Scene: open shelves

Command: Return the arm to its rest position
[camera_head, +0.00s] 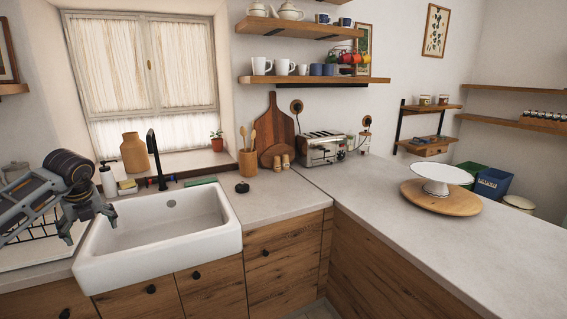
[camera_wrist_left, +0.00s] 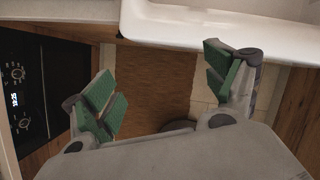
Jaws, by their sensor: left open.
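My left gripper (camera_head: 91,226) reaches in from the left in the head view, at the left end of the white sink (camera_head: 228,236). In the left wrist view my left gripper (camera_wrist_left: 165,82) has its two green-padded fingers wide apart with nothing between them. Beyond the fingers that view shows a brown mat (camera_wrist_left: 155,82) on the floor and the underside edge of the sink (camera_wrist_left: 200,27). My right gripper is in neither view.
A dish rack (camera_head: 38,228) stands behind my left arm. A soap bottle (camera_head: 108,180), a black faucet (camera_head: 156,160) and a utensil holder (camera_head: 248,163) line the back. An oven panel (camera_wrist_left: 20,100) is close at left in the wrist view. The right counter holds a cake stand (camera_head: 441,175).

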